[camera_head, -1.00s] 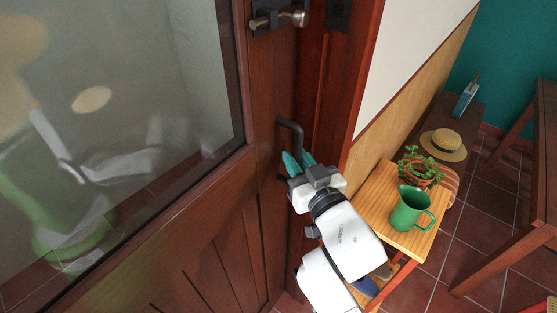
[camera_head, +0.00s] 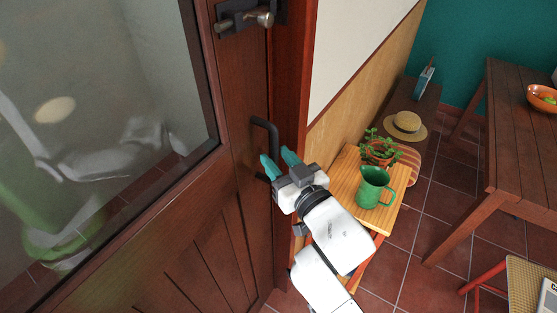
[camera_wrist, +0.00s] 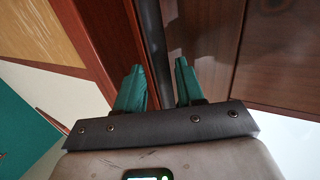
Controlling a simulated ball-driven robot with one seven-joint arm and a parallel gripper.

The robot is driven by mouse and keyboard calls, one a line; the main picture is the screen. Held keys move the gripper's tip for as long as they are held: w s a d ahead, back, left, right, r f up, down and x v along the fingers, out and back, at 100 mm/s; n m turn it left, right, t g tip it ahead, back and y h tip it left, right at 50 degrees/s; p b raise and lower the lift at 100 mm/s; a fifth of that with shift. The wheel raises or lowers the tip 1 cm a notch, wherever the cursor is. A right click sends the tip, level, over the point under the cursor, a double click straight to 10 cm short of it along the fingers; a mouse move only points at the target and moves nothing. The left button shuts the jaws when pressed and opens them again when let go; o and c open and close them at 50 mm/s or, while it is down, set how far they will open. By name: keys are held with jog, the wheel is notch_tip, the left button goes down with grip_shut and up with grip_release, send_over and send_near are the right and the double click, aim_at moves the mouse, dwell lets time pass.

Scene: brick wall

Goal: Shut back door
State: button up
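The back door (camera_head: 185,215) is brown wood with a large glass pane and fills the left of the head view. It looks close to its frame (camera_head: 293,75); I cannot tell whether it is fully shut. A dark bar handle (camera_head: 272,135) stands upright on the door. My gripper (camera_head: 280,160) is at the handle's lower part, its two teal fingers spread apart. In the wrist view my gripper (camera_wrist: 160,82) is open, and a dark upright bar, apparently the handle (camera_wrist: 153,40), runs between the fingers. Contact cannot be told. A metal latch (camera_head: 245,20) sits above the handle.
A small wooden table (camera_head: 345,175) right of my arm bears a green jug (camera_head: 373,187) and a potted plant (camera_head: 378,151). A straw hat (camera_head: 406,124) lies on a dark bench behind. A large dark table (camera_head: 520,150) stands at right. Tiled floor (camera_head: 405,260) is clear between.

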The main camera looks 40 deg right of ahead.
jog(key=s+a+b, duration=0.1)
jog(key=s+b, duration=0.2)
jog(key=s, duration=0.7)
jog(key=shift+s+a, duration=0.35)
jog(key=shift+a, duration=0.05)
jog(key=s+d+f+g, duration=0.1)
jog(key=s+f+g, duration=0.1)
jog(key=f+g, duration=0.5)
jog(key=s+d+f+g, duration=0.2)
jog(key=f, duration=0.9)
jog(key=s+a+f+n+g+y, duration=0.1)
jog(key=s+a+f+g+y, duration=0.1)
jog(key=s+f+g, duration=0.5)
jog(key=s+f+y, duration=0.1)
jog(key=s+f, duration=0.1)
jog(key=s, duration=0.1)
jog(key=shift+s+g, duration=0.2)
jog(key=shift+g, duration=0.2)
